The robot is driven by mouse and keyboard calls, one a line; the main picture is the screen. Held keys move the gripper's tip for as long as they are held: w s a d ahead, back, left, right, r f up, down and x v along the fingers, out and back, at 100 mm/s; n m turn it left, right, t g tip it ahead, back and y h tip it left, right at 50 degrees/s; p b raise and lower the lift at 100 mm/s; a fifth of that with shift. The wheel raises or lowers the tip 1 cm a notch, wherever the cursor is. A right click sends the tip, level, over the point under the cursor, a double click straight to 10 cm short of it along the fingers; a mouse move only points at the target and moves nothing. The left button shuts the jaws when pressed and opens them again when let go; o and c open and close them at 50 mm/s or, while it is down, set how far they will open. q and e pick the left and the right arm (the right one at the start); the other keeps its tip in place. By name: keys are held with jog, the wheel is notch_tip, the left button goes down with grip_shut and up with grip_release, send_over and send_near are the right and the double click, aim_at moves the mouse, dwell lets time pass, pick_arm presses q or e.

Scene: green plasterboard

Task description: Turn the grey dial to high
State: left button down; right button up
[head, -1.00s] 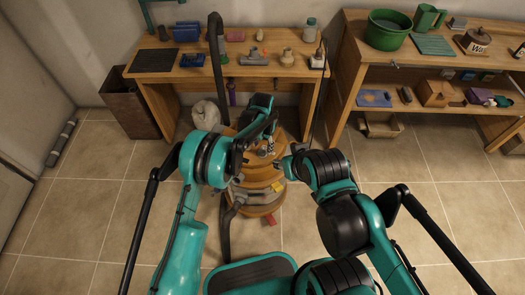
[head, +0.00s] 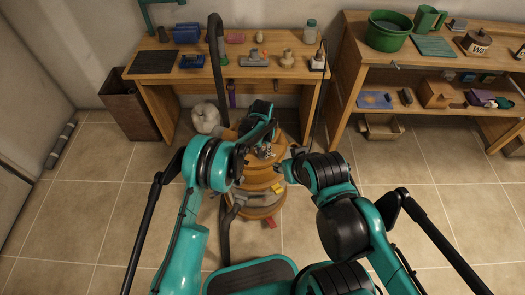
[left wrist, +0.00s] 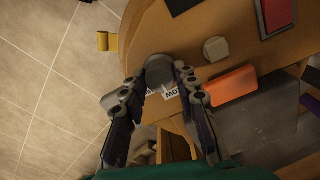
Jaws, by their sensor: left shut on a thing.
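The grey dial (left wrist: 160,70) shows in the left wrist view as a dark grey round knob at the edge of an orange-brown rounded body (left wrist: 150,25). My left gripper (left wrist: 162,82) is shut on it, one finger on each side. A white label (left wrist: 172,94) with dark letters is partly hidden between the fingers. In the head view the orange-brown body (head: 261,211) stands on the floor, and my left gripper (head: 264,152) reaches down to its top. The dial cannot be made out there. My right gripper (head: 284,167) is beside the body, its fingers too small to read.
An orange block (left wrist: 232,85) and a pale knob (left wrist: 215,48) lie close to the dial. A workbench (head: 270,72) with tools stands behind, shelves (head: 352,75) to the right. A brown bin (head: 125,105) stands left. The tiled floor is open on both sides.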

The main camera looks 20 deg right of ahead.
aim_at(263, 152)
pick_arm(q)
jog(key=m+b, duration=0.1)
jog(key=m, duration=0.4)
jog(key=shift+m, duration=0.4)
jog(key=m, duration=0.5)
jog(key=shift+m, duration=0.4)
jog(key=c, duration=1.2)
grip_release()
jog(key=shift+o, duration=0.2)
jog(key=shift+r, duration=0.1)
notch_tip(263, 152, up, 12)
